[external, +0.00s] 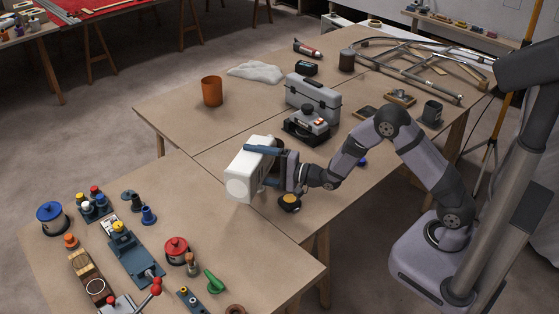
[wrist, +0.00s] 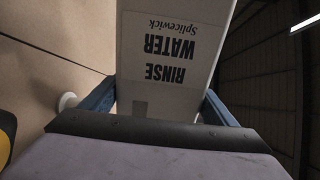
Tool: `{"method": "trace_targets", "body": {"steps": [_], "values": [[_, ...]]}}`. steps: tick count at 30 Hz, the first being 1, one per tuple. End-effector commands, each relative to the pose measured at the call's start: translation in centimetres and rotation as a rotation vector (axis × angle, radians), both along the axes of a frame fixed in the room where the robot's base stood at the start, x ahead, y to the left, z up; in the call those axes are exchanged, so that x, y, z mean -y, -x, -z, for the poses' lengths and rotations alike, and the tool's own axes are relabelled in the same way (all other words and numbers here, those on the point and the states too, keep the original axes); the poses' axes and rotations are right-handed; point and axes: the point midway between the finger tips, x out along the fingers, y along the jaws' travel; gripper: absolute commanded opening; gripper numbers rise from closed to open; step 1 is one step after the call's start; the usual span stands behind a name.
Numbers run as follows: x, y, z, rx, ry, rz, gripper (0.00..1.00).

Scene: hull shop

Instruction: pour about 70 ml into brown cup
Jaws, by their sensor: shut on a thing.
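My gripper (external: 268,166) is shut on a white container (external: 246,167), held tilted above the near table with a round pale face towards the camera. In the wrist view the blue fingers (wrist: 160,108) clasp both sides of the container (wrist: 170,50), whose label reads "RINSE WATER Splicewick" upside down. An orange-brown cup (external: 212,91) stands upright on the far table, behind and left of the gripper and well apart from it. A dark brownish cup (external: 347,60) stands farther back. The inside of the cups and the liquid level cannot be seen.
A dark mug (external: 432,112) is at right. A black, yellow-topped item (external: 289,202) lies below the wrist. Pots and tools crowd the near table. Table around the orange-brown cup is clear.

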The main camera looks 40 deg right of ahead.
Motion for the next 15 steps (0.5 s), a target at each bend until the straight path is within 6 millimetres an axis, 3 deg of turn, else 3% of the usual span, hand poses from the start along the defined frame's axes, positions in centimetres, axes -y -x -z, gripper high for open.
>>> {"method": "trace_targets", "body": {"steps": [15], "values": [[0.18,-0.15,-1.32,-0.025,-0.055,0.000,0.32]]}}
